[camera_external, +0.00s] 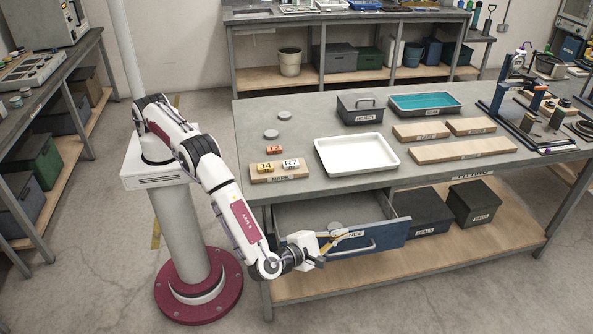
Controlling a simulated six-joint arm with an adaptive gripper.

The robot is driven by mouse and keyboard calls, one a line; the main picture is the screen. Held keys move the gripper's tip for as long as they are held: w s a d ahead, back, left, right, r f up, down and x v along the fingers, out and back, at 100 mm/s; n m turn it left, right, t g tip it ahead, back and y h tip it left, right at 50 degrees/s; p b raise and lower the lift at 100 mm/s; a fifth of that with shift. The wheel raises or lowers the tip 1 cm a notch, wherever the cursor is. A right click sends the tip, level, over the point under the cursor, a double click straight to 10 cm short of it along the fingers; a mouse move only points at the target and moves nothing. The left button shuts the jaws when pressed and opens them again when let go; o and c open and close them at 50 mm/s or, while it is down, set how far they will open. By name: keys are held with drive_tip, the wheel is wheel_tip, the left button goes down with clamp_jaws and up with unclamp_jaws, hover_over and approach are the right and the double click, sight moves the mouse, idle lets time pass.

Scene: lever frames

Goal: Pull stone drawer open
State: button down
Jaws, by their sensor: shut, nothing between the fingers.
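The stone drawer (393,236) has a blue front and a label, partly covered, that ends in "NES". It sits under the left part of the workbench and is pulled out, with its inside showing. A rounded grey thing shows inside, partly hidden. A curved handle (366,248) runs along the drawer front. My gripper (326,246) is shut and empty. It is at the left part of the drawer front, close to the handle's left end; I cannot tell whether it touches.
On the workbench (300,205) are a white tray (357,164), a lidded grey box (360,115), a teal-filled tray (425,102) and wooden boards (462,149). Dark bins (421,213) stand on the lower shelf right of the drawer. The floor in front is clear.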

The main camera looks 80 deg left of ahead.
drive_tip(key=w+a+r+m+h, duration=0.25)
drive_tip(key=w+a+r, duration=0.25)
drive_tip(key=w+r, duration=0.25)
drive_tip(key=w+a+r+m+h, duration=0.2)
drive_tip(key=w+a+r+h, duration=0.3)
drive_tip(key=w, duration=0.4)
drive_tip(key=s+f+m+g+h, duration=0.1)
drive_tip(key=s+f+g, duration=0.3)
drive_tip(key=s, duration=0.5)
drive_tip(key=s+a+f+m+g+h, duration=0.1)
drive_tip(key=s+f+m+g, duration=0.3)
drive_tip(key=s, duration=0.6)
drive_tip(key=s+f+m+g+h, duration=0.1)
drive_tip(key=s+f+g, duration=0.3)
drive_tip(key=s, duration=0.5)
drive_tip(key=shift+s+a+f+m+g, duration=0.25)
drive_tip(key=shift+s+a+m+g, duration=0.1)
drive_tip(key=shift+m+g, duration=0.65)
drive_tip(key=shift+f+h, duration=0.1)
drive_tip(key=shift+h, duration=0.15)
drive_tip(key=shift+x, duration=4.95)
drive_tip(key=shift+d, duration=0.1)
